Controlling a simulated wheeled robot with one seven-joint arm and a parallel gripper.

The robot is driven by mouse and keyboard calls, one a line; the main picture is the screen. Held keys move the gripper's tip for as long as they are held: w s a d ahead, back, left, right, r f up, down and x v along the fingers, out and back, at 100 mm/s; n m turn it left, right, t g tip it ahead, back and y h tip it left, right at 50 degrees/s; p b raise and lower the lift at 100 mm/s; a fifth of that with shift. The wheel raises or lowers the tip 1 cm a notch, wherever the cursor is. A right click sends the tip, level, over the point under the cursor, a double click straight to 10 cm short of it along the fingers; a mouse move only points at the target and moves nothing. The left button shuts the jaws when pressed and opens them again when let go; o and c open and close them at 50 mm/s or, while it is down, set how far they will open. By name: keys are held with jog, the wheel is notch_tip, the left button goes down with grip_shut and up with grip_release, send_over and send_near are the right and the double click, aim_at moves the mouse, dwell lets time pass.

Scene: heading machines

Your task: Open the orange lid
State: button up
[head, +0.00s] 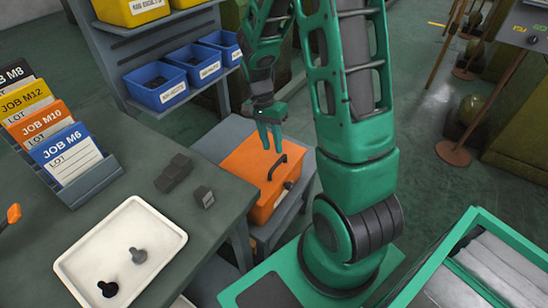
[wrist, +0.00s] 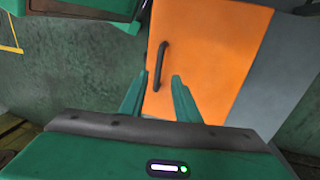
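The orange lid (head: 243,173) is the top of an orange box on a grey stand, right of the workbench, and it lies shut. A dark bar handle (head: 278,167) stands on it near its right side. My gripper (head: 270,138) hangs over the lid, fingers down, a little behind the handle in the head view. In the wrist view the lid (wrist: 215,50) fills the upper middle. The handle (wrist: 160,65) is ahead of the fingertips, nearer the left one. My gripper (wrist: 155,85) is open, with nothing between its fingers.
The workbench (head: 205,225) stands left of the box, with a white tray (head: 75,258) holding dark bolts. A rack with blue bins (head: 157,87) rises behind. A green crate (head: 480,255) is at the lower right.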

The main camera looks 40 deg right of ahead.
send_over(275, 171)
jog(key=shift+f, duration=3.1)
jog(key=shift+w, duration=0.1)
grip_shut()
